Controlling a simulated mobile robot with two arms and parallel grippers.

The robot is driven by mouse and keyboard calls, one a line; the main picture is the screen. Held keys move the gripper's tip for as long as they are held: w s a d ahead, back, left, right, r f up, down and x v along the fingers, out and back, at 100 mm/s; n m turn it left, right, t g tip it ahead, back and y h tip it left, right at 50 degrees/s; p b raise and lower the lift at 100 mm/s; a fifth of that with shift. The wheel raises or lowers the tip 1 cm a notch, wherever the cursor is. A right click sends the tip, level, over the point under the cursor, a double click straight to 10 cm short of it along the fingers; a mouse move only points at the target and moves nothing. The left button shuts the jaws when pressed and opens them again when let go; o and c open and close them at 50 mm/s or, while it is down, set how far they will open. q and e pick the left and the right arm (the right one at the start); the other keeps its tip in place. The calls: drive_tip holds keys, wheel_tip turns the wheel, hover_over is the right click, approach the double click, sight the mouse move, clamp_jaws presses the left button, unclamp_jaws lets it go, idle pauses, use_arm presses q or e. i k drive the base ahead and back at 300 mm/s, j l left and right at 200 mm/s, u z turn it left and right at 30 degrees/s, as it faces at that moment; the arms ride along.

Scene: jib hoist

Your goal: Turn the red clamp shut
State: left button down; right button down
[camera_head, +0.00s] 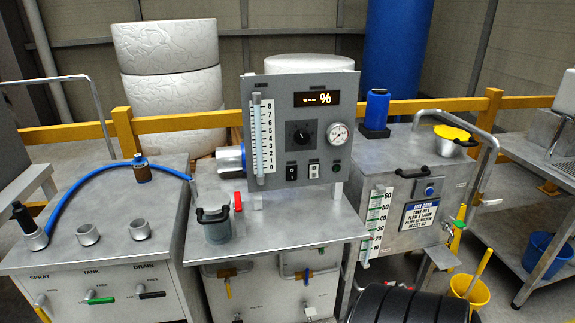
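A small red piece (238,201), which looks like the red clamp, stands on the middle bench just left of the control panel's foot. It is small in the picture, and I cannot tell whether it is open or closed. A grey-blue pot (217,228) with dark handles sits just in front and to its left. A blue hose (95,184) arches over the left bench, and its right end comes down near the bench's right edge. Neither of my grippers is in view.
Right is a steel tank (440,165) with a yellow funnel (452,133). A yellow bucket (469,291) and blue bucket (545,254) are at right. The middle bench's front right is clear.

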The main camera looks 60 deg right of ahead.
sight(238, 202)
drive_tip(key=z, duration=1.5)
